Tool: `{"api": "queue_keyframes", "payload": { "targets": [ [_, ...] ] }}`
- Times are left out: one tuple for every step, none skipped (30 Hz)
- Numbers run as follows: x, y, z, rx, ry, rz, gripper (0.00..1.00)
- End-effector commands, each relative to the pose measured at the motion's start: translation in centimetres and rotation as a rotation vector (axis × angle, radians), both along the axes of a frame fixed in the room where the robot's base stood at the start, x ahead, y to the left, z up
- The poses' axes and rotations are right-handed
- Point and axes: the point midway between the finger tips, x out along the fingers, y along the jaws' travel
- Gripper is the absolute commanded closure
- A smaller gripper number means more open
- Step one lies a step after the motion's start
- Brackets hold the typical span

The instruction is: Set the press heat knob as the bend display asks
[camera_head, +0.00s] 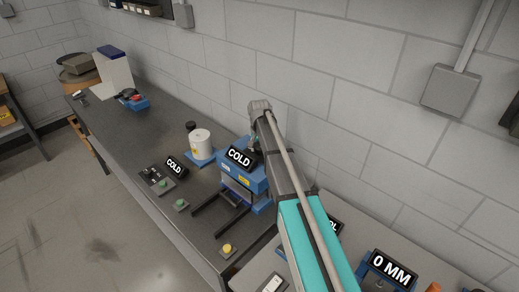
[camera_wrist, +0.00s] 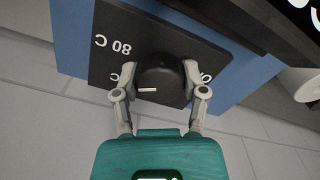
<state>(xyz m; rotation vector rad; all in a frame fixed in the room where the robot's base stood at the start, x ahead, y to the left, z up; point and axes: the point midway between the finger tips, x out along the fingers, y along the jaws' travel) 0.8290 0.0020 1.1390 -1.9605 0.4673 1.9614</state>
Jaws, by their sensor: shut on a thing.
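In the wrist view my gripper (camera_wrist: 160,82) is shut on the black round heat knob (camera_wrist: 158,68), one finger on each side. A short white mark shows on the knob's near face. The dark dial plate (camera_wrist: 112,50) reads "80 C" upside down; other markings are partly hidden by the fingers and knob. In the head view the blue press (camera_head: 228,176) carries a sign (camera_head: 239,157) reading "COLD". My arm hides the knob there. A display (camera_head: 390,269) at the lower right reads "0 MM". Another sign (camera_head: 335,227) is mostly hidden behind my arm; "OL" shows.
A second "COLD" sign (camera_head: 174,165) stands on the dark bench (camera_head: 125,140) near buttons. A white drum (camera_head: 201,142) stands left of the press. A yellow button (camera_head: 227,248) sits at the front. The block wall (camera_head: 350,110) is close behind the press.

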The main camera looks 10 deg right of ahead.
Motion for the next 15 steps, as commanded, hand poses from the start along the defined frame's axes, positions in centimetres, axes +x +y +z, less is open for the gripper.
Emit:
{"api": "queue_keyframes", "payload": {
  "targets": [
    [0.14, -0.01, 0.02, 0.0, -0.002, -0.043, 0.92],
    [0.15, -0.01, 0.02, 0.0, -0.003, -0.071, 0.92],
    [0.15, -0.01, 0.02, -0.001, -0.003, -0.109, 0.92],
    [0.15, -0.01, 0.02, -0.001, -0.003, -0.136, 0.92],
    [0.15, -0.01, 0.02, -0.001, -0.003, -0.163, 0.92],
    [0.16, -0.01, 0.02, -0.001, -0.003, -0.199, 0.92],
    [0.16, -0.01, 0.02, -0.001, -0.003, -0.224, 0.92],
    [0.16, -0.01, 0.03, -0.001, -0.003, -0.249, 0.92],
    [0.16, -0.01, 0.03, -0.001, -0.003, -0.28, 0.92],
    [0.16, -0.01, 0.03, -0.001, -0.003, -0.303, 0.92],
    [0.16, -0.02, 0.03, -0.001, -0.003, -0.324, 0.92],
    [0.17, -0.02, 0.03, -0.001, -0.003, -0.35, 0.92],
    [0.17, -0.02, 0.03, -0.001, -0.003, -0.369, 0.92],
    [0.17, -0.02, 0.03, -0.001, -0.003, -0.385, 0.92],
    [0.17, -0.03, 0.03, -0.001, -0.003, -0.405, 0.92]
  ]
}}
